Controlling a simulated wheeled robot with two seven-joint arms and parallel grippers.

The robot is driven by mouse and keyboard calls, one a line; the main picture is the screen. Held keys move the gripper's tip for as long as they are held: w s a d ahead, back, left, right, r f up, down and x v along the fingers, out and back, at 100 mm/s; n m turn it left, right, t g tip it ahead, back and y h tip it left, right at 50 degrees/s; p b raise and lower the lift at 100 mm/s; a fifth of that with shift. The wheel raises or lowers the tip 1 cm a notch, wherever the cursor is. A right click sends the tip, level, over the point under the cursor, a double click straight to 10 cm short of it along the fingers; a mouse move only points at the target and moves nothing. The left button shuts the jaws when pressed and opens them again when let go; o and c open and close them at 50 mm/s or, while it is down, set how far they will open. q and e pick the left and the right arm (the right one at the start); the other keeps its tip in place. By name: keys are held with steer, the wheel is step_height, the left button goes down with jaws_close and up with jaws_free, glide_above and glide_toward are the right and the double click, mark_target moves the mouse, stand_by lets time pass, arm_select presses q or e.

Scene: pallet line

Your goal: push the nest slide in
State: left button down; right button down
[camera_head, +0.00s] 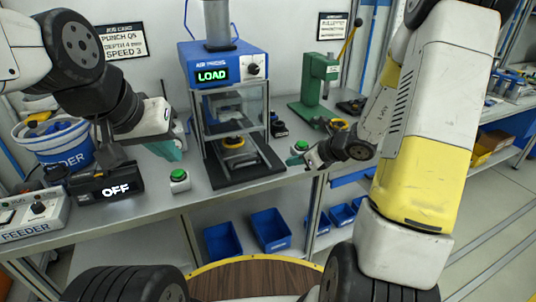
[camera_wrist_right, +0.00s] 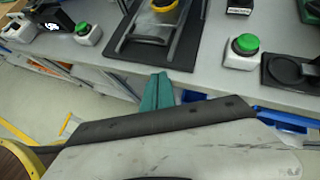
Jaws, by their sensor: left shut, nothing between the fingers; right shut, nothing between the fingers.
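The blue air press (camera_head: 222,70) reads LOAD. Inside its clear guard, a yellow-ringed nest (camera_head: 233,143) sits low over the black base plate (camera_head: 245,172). In the right wrist view the yellow nest (camera_wrist_right: 163,5) is cut by the top edge, above the black base (camera_wrist_right: 150,48). My right gripper (camera_head: 314,160) is right of the press, near the table's front edge. Its shut teal fingers (camera_wrist_right: 157,80) point toward the base from in front, apart from it and empty. My left gripper (camera_head: 170,150) is shut and empty, left of the press.
Green buttons stand left (camera_head: 179,176) and right (camera_head: 300,147) of the press. A black box reading OFF (camera_head: 108,188) and a blue feeder bucket (camera_head: 55,145) are at the left. A green hand press (camera_head: 317,85) stands at the right. Blue bins (camera_head: 270,228) sit below the table.

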steer(key=x, duration=1)
steer(key=shift+w+a+f, duration=0.1)
steer(key=shift+w+a, duration=0.05)
steer(key=shift+w+a+r, duration=0.5)
steer(key=shift+w+a, duration=0.3)
steer(key=shift+w, duration=0.05)
steer(key=shift+w+a+r, duration=0.1)
steer(key=shift+w+a, duration=0.3)
steer(key=w+a, duration=0.1)
steer(key=w, duration=0.4)
steer(key=w+a, duration=0.1)
steer(key=w, duration=0.2)
steer(key=shift+w+a, duration=0.25)
steer(key=shift+a, duration=0.1)
steer(key=shift+w+a+r, duration=0.1)
steer(key=shift+w, duration=0.2)
steer(key=shift+a, duration=0.1)
